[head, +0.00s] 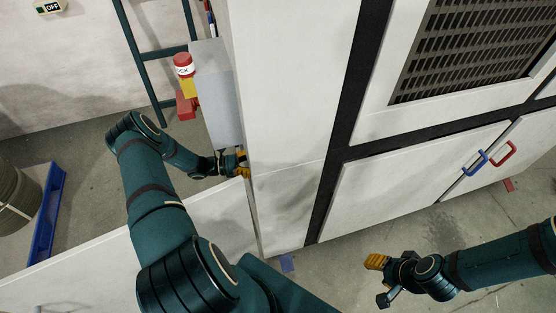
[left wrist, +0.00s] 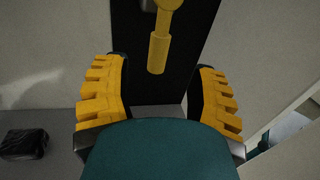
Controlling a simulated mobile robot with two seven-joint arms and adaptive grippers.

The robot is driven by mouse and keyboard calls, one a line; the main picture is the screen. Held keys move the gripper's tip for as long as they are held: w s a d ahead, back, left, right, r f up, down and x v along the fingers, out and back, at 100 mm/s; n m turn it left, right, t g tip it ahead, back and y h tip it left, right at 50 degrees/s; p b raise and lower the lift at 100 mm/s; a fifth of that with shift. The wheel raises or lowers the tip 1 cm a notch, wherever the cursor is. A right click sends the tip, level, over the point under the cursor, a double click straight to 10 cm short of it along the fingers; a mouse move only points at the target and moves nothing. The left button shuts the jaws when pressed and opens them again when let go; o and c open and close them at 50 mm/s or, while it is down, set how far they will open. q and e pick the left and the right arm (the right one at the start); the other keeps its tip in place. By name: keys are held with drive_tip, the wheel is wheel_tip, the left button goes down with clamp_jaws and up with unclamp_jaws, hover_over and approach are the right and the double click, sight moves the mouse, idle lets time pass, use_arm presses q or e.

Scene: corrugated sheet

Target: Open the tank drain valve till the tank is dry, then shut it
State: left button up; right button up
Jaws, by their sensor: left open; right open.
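A yellow lever (left wrist: 158,45), which looks like the drain valve's handle, hangs down in front of a black surface in the left wrist view. My left gripper (left wrist: 160,92) is open, with one yellow-padded finger on each side below the lever; the lever's tip lies between the fingers in the picture, and contact cannot be told. In the head view my left gripper (head: 242,164) is at the edge of the tall white cabinet, which hides the lever. My right gripper (head: 379,278) is open and empty above the floor at the lower right. I cannot see any water level.
A grey box (head: 216,95) with a red-and-yellow lock device (head: 184,75) is just above my left forearm. A green ladder (head: 155,55), a blue pallet (head: 46,215) and a white low wall (head: 90,265) are left. Blue (head: 474,162) and red (head: 500,156) handles are on the cabinet doors.

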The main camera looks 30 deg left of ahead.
use_arm(q)
drive_tip(key=x, duration=0.8)
clamp_jaws()
